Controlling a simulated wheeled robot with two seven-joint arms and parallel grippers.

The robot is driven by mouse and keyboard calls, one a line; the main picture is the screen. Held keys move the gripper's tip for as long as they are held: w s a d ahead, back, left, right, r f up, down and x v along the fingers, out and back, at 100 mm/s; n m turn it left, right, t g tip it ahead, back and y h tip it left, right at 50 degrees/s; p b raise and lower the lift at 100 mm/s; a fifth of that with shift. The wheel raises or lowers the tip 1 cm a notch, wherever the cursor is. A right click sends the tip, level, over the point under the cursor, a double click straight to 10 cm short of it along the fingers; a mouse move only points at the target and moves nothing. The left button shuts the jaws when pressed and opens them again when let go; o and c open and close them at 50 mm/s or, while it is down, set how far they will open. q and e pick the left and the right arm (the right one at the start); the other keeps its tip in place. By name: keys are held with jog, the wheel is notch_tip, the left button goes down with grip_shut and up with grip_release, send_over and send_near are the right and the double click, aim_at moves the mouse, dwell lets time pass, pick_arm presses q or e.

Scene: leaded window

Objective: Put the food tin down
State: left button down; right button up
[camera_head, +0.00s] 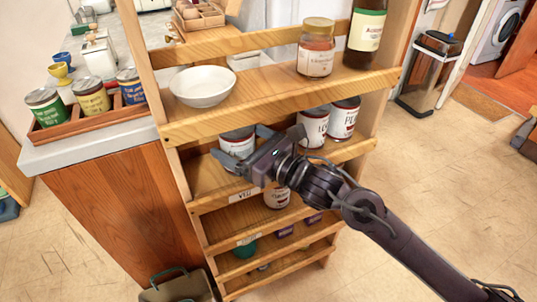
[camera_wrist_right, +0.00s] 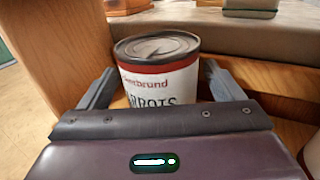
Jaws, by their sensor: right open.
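The food tin (camera_head: 236,143) is white with a dark red band and grey lid. It stands upright at the left end of the wooden rack's second shelf. In the right wrist view the tin (camera_wrist_right: 160,72) shows lettering ending in "RROTS". My right gripper (camera_head: 240,147) is open, with one finger on each side of the tin. In the wrist view a gap shows by the right finger; contact on the left cannot be told. The tin's lower part is hidden behind my gripper and the shelf's front rail. My left gripper is not in view.
Two similar tins (camera_head: 314,126) stand farther right on the same shelf, and another tin (camera_head: 277,199) is on the shelf below. A white bowl (camera_head: 202,87), a jar (camera_head: 316,50) and a bottle (camera_head: 365,32) stand on the shelf above. The rack's left post (camera_wrist_right: 62,45) is close beside the gripper.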

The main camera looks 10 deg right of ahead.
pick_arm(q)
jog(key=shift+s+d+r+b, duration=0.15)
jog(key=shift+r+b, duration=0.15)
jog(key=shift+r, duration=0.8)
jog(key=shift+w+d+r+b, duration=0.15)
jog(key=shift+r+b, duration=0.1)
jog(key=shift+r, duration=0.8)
pick_arm(e)
jog(key=v, duration=1.1)
jog(key=shift+s, duration=0.15)
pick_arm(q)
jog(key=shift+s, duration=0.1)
pick_arm(e)
jog(key=shift+d, duration=0.15)
